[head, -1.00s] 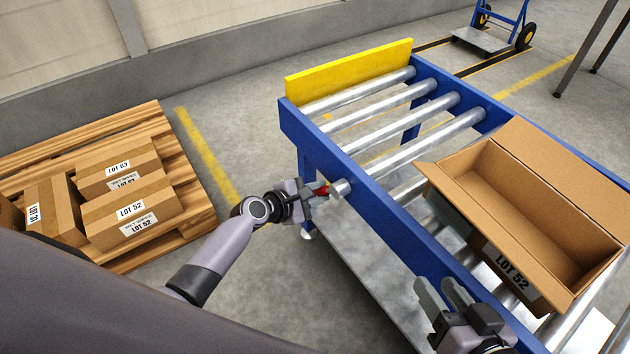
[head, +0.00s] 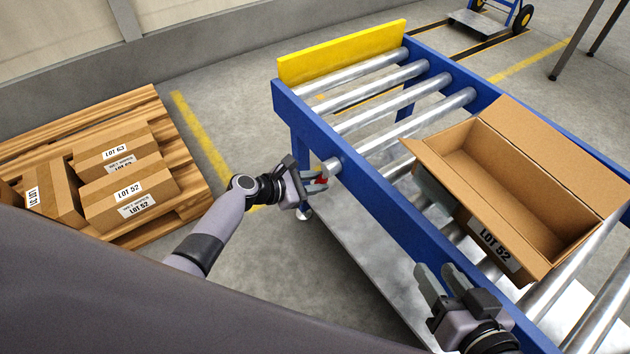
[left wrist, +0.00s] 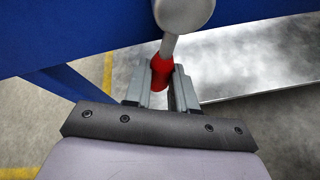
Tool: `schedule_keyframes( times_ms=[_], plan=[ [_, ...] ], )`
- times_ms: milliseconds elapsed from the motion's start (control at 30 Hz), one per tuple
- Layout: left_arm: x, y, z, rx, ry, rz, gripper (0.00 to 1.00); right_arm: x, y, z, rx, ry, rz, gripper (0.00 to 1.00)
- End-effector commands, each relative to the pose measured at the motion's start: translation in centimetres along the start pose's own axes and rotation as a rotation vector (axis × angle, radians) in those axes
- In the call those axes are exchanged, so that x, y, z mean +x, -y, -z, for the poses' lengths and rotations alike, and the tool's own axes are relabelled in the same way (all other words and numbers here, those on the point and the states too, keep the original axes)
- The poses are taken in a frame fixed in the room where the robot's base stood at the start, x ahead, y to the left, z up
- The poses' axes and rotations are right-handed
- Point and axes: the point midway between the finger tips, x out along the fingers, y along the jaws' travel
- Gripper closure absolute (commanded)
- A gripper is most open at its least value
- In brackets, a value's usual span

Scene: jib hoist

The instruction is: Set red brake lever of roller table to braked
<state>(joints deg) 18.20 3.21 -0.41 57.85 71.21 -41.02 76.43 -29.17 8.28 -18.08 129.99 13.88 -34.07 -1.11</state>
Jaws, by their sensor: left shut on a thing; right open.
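The red brake lever (head: 321,181) sticks out from a grey pivot (head: 333,166) on the near blue side rail of the roller table (head: 375,205). My left gripper (head: 314,182) is shut on the lever's red grip. In the left wrist view the red grip (left wrist: 161,72) sits between the two fingers (left wrist: 160,90), with the grey shaft running up to the round pivot (left wrist: 184,14). The fingers partly hide the grip. My right gripper (head: 432,284) is open and empty, beside the near rail further right.
An open carton marked LOT 52 (head: 495,251) stands on the rollers at the right. A yellow end plate (head: 342,52) closes the far end. A pallet (head: 180,165) with several cartons is at the left. Clear floor lies between pallet and table.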

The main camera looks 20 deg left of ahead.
Motion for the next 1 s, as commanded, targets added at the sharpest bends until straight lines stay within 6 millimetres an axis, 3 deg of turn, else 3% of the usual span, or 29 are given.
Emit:
schedule_keyframes(
  times_ms=[200, 233, 300, 667, 1000],
  plan=[
    [0.0, 0.2, 0.0, -0.010, 0.003, 0.006, 1.00, 0.0, 0.0, -0.1, -0.002, 0.002, 0.000, 0.57],
    [0.0, 0.3, 0.0, -0.010, 0.003, 0.006, 0.72, 0.0, 0.0, -0.1, -0.002, 0.002, 0.000, 0.57],
    [0.0, 0.3, 0.0, -0.009, 0.002, 0.006, 0.49, 0.0, 0.0, -0.1, -0.003, 0.002, 0.000, 0.57],
    [-0.4, 0.1, -0.1, -0.006, 0.000, 0.002, 0.49, -0.1, 0.0, 0.5, -0.010, -0.003, -0.002, 0.57],
    [-5.5, 0.0, -0.2, -0.006, -0.001, 0.003, 0.49, -2.0, -1.4, 0.9, -0.105, 0.036, -0.093, 0.57]
  ],
)
